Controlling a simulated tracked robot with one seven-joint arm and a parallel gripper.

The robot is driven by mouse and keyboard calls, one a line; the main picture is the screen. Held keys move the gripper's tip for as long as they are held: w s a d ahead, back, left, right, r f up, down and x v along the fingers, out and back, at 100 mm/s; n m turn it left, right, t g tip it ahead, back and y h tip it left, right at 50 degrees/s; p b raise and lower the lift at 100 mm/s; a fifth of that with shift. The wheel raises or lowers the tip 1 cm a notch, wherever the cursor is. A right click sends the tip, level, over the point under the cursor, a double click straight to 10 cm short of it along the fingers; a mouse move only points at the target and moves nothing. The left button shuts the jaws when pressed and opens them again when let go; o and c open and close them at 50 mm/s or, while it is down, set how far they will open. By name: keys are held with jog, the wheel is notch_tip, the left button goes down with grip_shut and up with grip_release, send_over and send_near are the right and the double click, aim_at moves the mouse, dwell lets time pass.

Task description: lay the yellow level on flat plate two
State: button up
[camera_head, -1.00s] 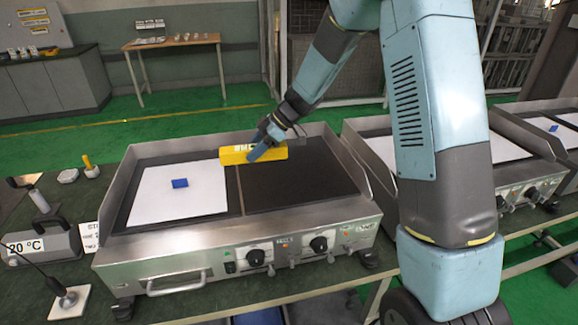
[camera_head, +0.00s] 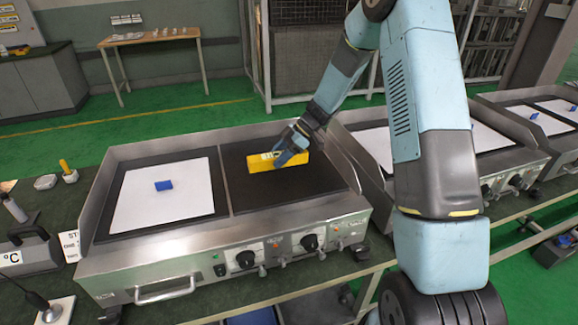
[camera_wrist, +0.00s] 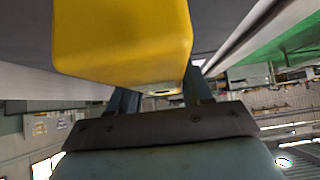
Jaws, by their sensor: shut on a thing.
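The yellow level (camera_head: 262,163) is in my gripper (camera_head: 291,150), over the black right-hand plate (camera_head: 255,194) of the nearest griddle. It lies roughly level, long side across the picture. I cannot tell whether it touches the plate. In the wrist view the yellow level (camera_wrist: 120,40) fills the upper left, with the fingers of my gripper (camera_wrist: 160,98) on either side of its lower end. The left-hand plate is covered by a white sheet (camera_head: 140,205) with a small blue block (camera_head: 163,185) on it. I cannot read a label naming plate two.
The nearest griddle (camera_head: 180,258) has raised steel walls at its back and sides and knobs in front. A second griddle (camera_head: 510,160) stands to the right, behind my arm. A grey device (camera_head: 28,250) and a yellow-handled tool (camera_head: 67,170) are on the bench at left.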

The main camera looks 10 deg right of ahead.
aim_at(283, 166)
jog(key=shift+w+d+f, duration=0.2)
jog(key=shift+d+f, duration=0.25)
jog(key=shift+f, duration=0.2)
jog(key=shift+w+d+f, duration=0.1)
jog(key=shift+d+f, duration=0.05)
jog(key=shift+f, duration=1.5)
jog(key=o, duration=1.3)
jog(key=shift+f, duration=0.1)
